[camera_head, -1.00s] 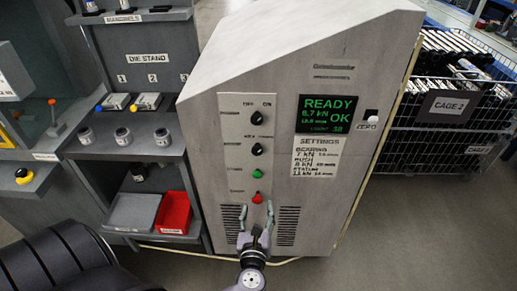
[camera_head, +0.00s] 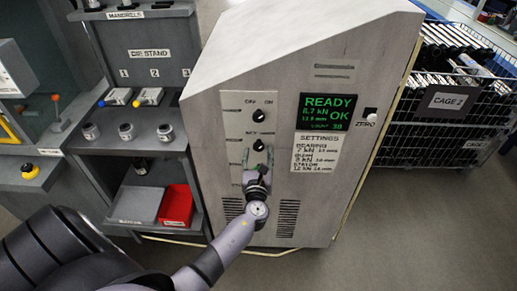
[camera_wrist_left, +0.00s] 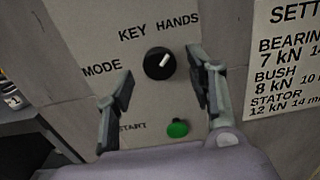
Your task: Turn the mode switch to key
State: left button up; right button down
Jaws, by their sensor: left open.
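The mode switch is a round black knob with a white pointer on the grey control panel. In the left wrist view the mode switch (camera_wrist_left: 158,64) sits below the words KEY and HANDS, and its pointer tilts up and right, toward HANDS. It also shows in the head view (camera_head: 258,145). My left gripper (camera_head: 258,156) is open in front of the panel, just below the knob in the head view. In the left wrist view its fingers (camera_wrist_left: 160,72) stand on either side of the knob, apart from it. My right gripper is in neither view.
A green START button (camera_wrist_left: 177,129) lies below the knob, between my fingers in the wrist view. Another black knob (camera_head: 259,117) marked OFF and ON is above. A green READY display (camera_head: 326,112) is to the right. Shelves with a red bin (camera_head: 177,206) stand left.

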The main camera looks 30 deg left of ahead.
pick_arm(q)
jog(key=shift+x, duration=1.15)
jog(key=shift+c, duration=0.5)
jog(key=c, duration=1)
